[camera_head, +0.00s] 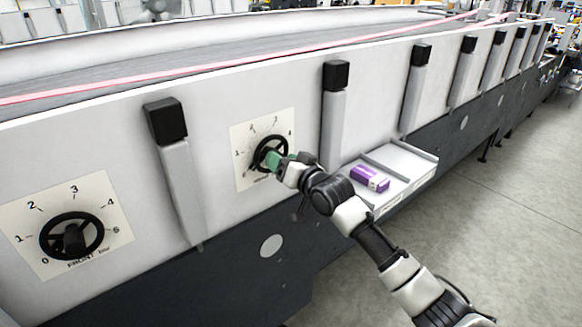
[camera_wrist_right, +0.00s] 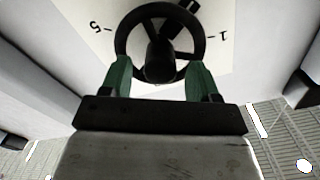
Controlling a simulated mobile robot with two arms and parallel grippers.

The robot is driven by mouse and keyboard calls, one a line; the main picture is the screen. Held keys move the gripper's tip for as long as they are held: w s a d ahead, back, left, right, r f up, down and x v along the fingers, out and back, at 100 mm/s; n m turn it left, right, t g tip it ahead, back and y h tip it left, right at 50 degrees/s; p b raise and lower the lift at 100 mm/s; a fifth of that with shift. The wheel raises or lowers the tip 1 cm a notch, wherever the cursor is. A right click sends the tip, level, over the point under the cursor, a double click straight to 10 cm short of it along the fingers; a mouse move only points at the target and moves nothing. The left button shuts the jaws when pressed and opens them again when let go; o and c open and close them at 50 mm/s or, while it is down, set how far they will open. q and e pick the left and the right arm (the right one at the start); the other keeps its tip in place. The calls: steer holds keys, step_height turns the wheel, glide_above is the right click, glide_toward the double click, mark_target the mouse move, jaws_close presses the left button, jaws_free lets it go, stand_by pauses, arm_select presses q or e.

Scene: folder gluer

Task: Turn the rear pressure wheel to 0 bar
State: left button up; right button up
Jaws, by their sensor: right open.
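The rear pressure wheel (camera_head: 268,150) is a black ring on a pale dial plate with printed numbers, on the machine's side. My right gripper (camera_head: 280,161) is at this wheel and hides part of its lower right. In the right wrist view the wheel (camera_wrist_right: 160,46) appears upside down, with a dark hub and a short black block at its upper right rim. The open green fingers of my right gripper (camera_wrist_right: 159,78) stand on either side of the hub, overlapping the rim's lower edge. I cannot tell whether they touch it. My left gripper is not in view.
The front pressure wheel (camera_head: 72,238) sits on its own dial plate at the lower left. Black-capped upright bars (camera_head: 335,110) line the machine side. A purple box (camera_head: 370,178) lies on a small shelf (camera_head: 420,170) to the right of the wheel. The floor (camera_head: 490,230) at right is clear.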

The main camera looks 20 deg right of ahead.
steer(key=b+v, duration=0.2)
steer(key=v, duration=0.8)
steer(key=shift+s, duration=0.3)
steer(key=shift+d, duration=0.15)
steer(key=s+d+f+m+g+h, duration=0.1)
steer(key=d+f+g+h, duration=0.15)
steer(key=f, duration=1.35)
steer(key=s+d+f+g+h, duration=0.2)
steer(key=d+f+g, duration=0.1)
steer(key=f, duration=1.3)
steer(key=s+f+n+g+h, duration=0.1)
steer(key=s+f+g, duration=0.1)
steer(key=s+f, duration=0.7)
steer(key=s+f+g+h, duration=0.1)
steer(key=s+f+g, duration=0.1)
steer(key=s+f, duration=0.65)
steer(key=s+a+f+n+g, duration=0.1)
steer(key=s+f, duration=0.4)
steer(key=s, duration=0.5)
steer(key=s+a+f+n+g, duration=0.1)
steer(key=s+a+f+g, duration=0.2)
steer(key=s+f, duration=0.3)
steer(key=s+a+f+n+g, duration=0.1)
steer(key=s+f, duration=0.4)
steer(key=s, duration=0.9)
steer(key=shift+a+f+n+g, duration=0.3)
steer(key=shift+a+n+g, duration=0.15)
steer(key=shift+g, duration=0.3)
